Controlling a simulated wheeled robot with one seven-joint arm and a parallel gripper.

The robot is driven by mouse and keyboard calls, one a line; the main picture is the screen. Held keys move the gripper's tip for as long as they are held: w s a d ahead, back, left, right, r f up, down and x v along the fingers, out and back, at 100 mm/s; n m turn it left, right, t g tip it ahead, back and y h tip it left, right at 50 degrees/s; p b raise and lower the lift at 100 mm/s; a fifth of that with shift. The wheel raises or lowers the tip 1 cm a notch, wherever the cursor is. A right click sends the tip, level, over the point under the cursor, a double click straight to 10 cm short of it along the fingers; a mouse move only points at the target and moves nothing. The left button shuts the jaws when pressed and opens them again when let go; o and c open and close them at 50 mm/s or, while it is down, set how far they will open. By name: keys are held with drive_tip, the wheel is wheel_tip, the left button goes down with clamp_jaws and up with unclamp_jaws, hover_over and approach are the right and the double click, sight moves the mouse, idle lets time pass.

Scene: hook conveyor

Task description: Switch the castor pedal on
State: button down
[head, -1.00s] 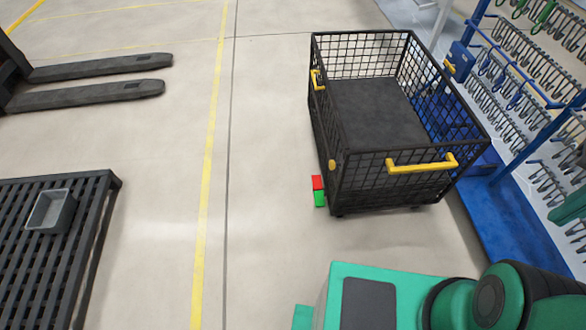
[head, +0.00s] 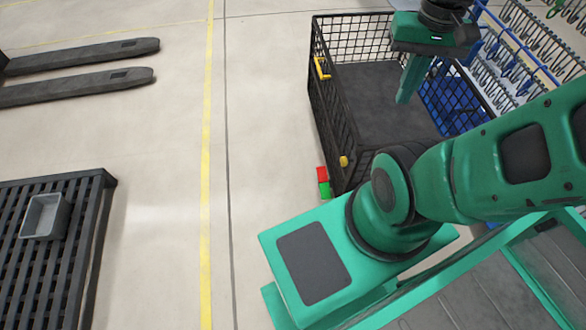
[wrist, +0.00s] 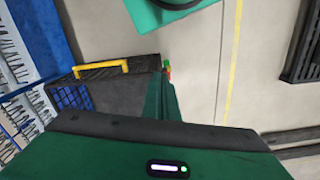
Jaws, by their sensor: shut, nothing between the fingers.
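The castor pedal is a small two-part block at the lower left side of the black mesh cart (head: 318,110). Its red part (head: 322,173) lies farther from me and its green part (head: 324,190) nearer. A small bit of the pedal (wrist: 167,69) shows in the wrist view beside my finger, mostly hidden. My gripper (head: 404,97) is shut and empty. It points down and appears over the cart's interior in the head view, apart from the pedal. My arm hides the cart's near side and right part.
A yellow handle (head: 321,68) is on the cart's left side, another (wrist: 102,68) on its end. Blue racks with hooks (head: 520,60) stand right. A slatted black platform (head: 85,215) with a grey bin (head: 45,216) is left, below dark forks (head: 80,85). Floor between is clear.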

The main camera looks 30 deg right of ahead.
drive_tip(key=shift+w+d, duration=0.2)
drive_tip(key=shift+d, duration=0.1)
drive_tip(key=w+d+f+m, duration=0.1)
drive_tip(key=w+f, duration=0.2)
drive_tip(key=w, duration=0.3)
drive_tip(key=w+d+f+m+t+h, duration=0.1)
drive_tip(key=w+f, duration=0.2)
drive_tip(key=w, duration=0.4)
drive_tip(key=w+d+f+m, duration=0.1)
drive_tip(key=w+f, duration=0.2)
drive_tip(key=w, duration=0.3)
drive_tip(key=w+a+f+m+t, duration=0.2)
drive_tip(key=w+f, duration=1)
drive_tip(key=f, duration=0.4)
wheel_tip(320, 180, down, 20)
drive_tip(key=d+m, duration=0.1)
drive_tip(key=m, duration=0.4)
drive_tip(key=s+f+m, duration=0.2)
drive_tip(key=s+f, duration=0.1)
drive_tip(key=f, duration=0.6)
drive_tip(key=s+a+f+m, duration=0.1)
drive_tip(key=s+f+m, duration=0.2)
drive_tip(key=f, duration=0.7)
drive_tip(key=shift+s+f, duration=0.25)
drive_tip(key=shift+s, duration=0.4)
